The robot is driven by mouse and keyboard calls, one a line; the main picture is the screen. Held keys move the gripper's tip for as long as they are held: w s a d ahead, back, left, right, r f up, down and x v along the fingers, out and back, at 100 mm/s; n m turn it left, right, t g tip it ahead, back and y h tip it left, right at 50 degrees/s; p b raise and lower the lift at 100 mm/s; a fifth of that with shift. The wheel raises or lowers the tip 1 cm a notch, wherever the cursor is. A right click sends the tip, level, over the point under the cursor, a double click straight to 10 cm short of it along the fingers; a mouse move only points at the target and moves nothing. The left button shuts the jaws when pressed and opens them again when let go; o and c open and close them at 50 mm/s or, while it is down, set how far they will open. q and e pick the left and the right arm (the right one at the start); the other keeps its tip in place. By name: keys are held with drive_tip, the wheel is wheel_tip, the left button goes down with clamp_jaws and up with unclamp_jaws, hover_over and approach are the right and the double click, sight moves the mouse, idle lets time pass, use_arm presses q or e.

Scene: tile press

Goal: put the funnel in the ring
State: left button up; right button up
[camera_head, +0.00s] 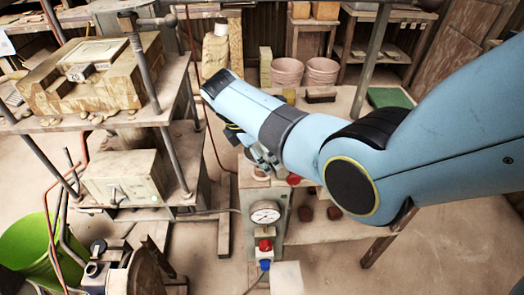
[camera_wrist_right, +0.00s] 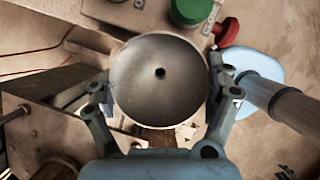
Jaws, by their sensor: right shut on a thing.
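The funnel (camera_wrist_right: 150,98) is a round grey metal bowl with a small dark hole in its middle. It fills the centre of the right wrist view, its mouth facing the camera. My right gripper (camera_wrist_right: 161,76) has a finger on each side of its rim and is shut on it. In the head view my right gripper (camera_head: 257,150) hangs above the press box with the gauge, partly hidden by my own arm. The funnel is mostly hidden there. My left gripper is not in view.
A pressure gauge (camera_head: 265,213) is on the front of the press box. A green button (camera_wrist_right: 192,10) and a red knob (camera_wrist_right: 226,32) lie close to the funnel in the wrist view. A metal rack (camera_head: 120,118) stands left; a green bucket (camera_head: 30,243) is below it.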

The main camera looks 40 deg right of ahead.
drive_tip(key=o, duration=1.1)
drive_tip(key=v, duration=0.7)
drive_tip(key=shift+a+r, duration=0.1)
drive_tip(key=shift+r, duration=0.15)
